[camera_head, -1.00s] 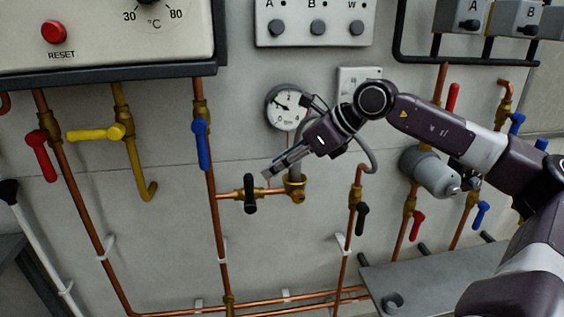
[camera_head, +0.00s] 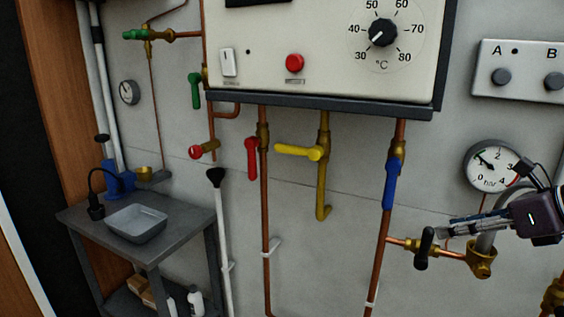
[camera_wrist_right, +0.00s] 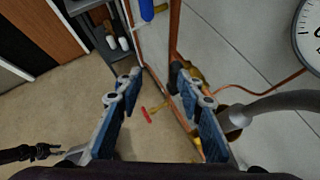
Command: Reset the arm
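My right gripper (camera_head: 450,231) comes in from the right edge of the head view, its fingers pointing left. Its tips are close to a black valve handle (camera_head: 424,252) on a brass valve below the pressure gauge (camera_head: 490,166). In the right wrist view the gripper (camera_wrist_right: 155,77) has its two blue-grey fingers spread apart, with nothing held. The black handle is by the right fingertip there; I cannot tell if they touch. A dark jointed shape at the wrist view's lower left looks like my left gripper (camera_wrist_right: 60,154), too small to read.
A boiler panel (camera_head: 330,75) with a red reset button (camera_head: 295,63) and a temperature dial (camera_head: 383,32) is at upper middle. Copper pipes with red, yellow and blue handles (camera_head: 391,185) run below it. A grey table (camera_head: 180,236) with a basin (camera_head: 137,223) stands at left.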

